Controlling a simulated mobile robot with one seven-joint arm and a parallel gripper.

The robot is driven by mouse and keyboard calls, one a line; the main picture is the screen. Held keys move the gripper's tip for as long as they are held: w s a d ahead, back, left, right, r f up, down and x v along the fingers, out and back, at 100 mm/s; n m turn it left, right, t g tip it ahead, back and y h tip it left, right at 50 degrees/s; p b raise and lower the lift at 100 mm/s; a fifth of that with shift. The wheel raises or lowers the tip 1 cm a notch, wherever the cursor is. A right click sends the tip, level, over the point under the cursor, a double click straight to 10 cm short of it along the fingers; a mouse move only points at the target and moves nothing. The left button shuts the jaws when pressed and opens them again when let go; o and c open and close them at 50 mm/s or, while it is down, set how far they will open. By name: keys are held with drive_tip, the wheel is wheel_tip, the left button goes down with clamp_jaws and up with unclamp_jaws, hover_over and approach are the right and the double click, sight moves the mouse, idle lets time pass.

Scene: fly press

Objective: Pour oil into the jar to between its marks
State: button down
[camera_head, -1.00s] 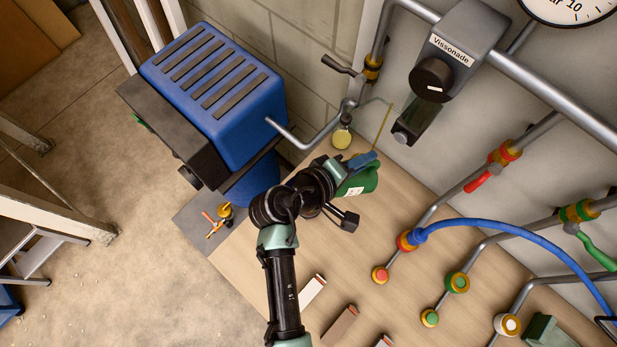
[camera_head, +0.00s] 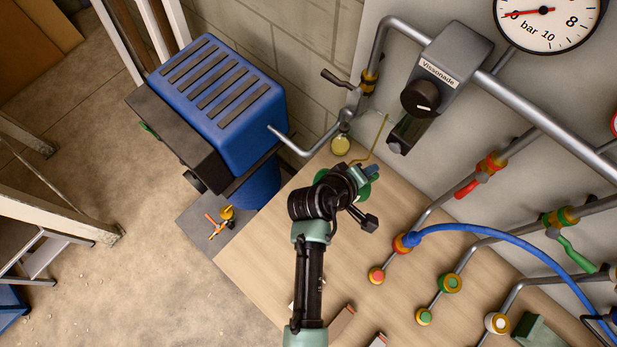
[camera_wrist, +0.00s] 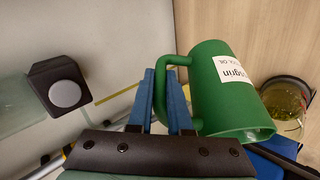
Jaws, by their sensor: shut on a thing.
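My gripper (camera_wrist: 163,88) is shut on the handle of a green oil jug (camera_wrist: 222,92) with a white label. In the head view my gripper (camera_head: 366,172) is above the board, and only edges of the green jug (camera_head: 364,190) show past my wrist. No marks are readable.
A grey box labelled Vissonade (camera_head: 447,62) with a black knob is on the wall, up and right of the gripper. A thin yellow line (camera_head: 377,140) stands close by. The blue machine (camera_head: 225,95) is left. Valves and a blue hose (camera_head: 500,235) are right.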

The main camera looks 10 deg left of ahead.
idle(0.6)
drive_tip(key=shift+w+d+f+y+p, duration=0.1)
drive_tip(key=shift+d+f+y+p, duration=0.2)
drive_tip(key=shift+y+p, duration=0.3)
drive_tip(key=shift+w+d+p, duration=0.1)
drive_tip(key=shift+d+p, duration=0.05)
drive_tip(key=shift+p, duration=0.45)
drive_tip(key=shift+w+d+f+m+g+y+p, duration=0.1)
drive_tip(key=shift+d+f+m+g+y+p, duration=0.25)
drive_tip(key=shift+y+p, duration=0.2)
